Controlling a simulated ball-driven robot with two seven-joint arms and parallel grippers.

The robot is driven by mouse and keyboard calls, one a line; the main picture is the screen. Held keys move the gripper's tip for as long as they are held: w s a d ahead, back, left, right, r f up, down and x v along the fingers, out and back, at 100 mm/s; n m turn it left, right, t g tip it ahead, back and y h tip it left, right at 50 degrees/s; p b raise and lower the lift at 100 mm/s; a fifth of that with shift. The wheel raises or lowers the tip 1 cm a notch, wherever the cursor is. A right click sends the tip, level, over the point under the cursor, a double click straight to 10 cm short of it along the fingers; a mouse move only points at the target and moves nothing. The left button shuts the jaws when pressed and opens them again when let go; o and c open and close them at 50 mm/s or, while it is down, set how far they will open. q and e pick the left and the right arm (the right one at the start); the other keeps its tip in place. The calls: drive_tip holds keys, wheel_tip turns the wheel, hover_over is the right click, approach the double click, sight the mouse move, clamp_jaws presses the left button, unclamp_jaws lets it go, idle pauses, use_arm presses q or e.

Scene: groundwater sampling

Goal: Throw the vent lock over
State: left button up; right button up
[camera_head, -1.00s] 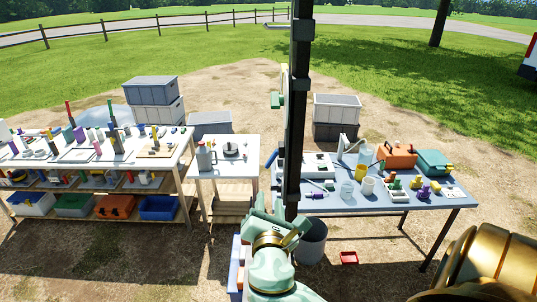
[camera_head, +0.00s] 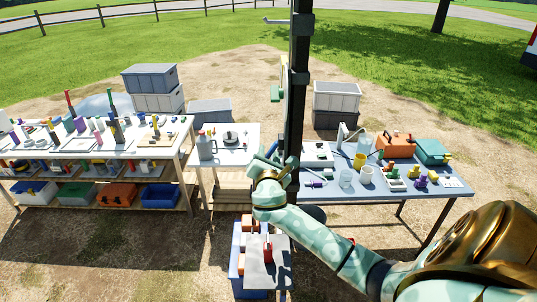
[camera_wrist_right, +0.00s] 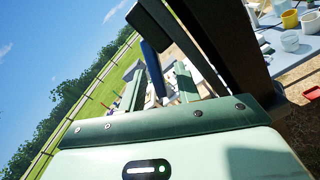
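A blue lever (camera_head: 271,150), which I take to be the vent lock, shows beside the dark upright post (camera_head: 299,90) in the head view. My right gripper (camera_head: 264,163) is at the post's left side, close to the lever. In the right wrist view the green fingers (camera_wrist_right: 161,88) are apart, and the blue lever (camera_wrist_right: 154,68) shows between them. I cannot tell whether they touch it. The lever's lower end is hidden. My left gripper is in neither current view.
A long crowded bench (camera_head: 140,142) is farther left. A blue-grey table (camera_head: 415,190) with cups and cases is right. A cart (camera_head: 268,273) with a red item stands below my right gripper.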

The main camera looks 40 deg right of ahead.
drive_tip(key=shift+w+d, duration=0.1)
drive_tip(key=shift+c, duration=0.3)
clamp_jaws()
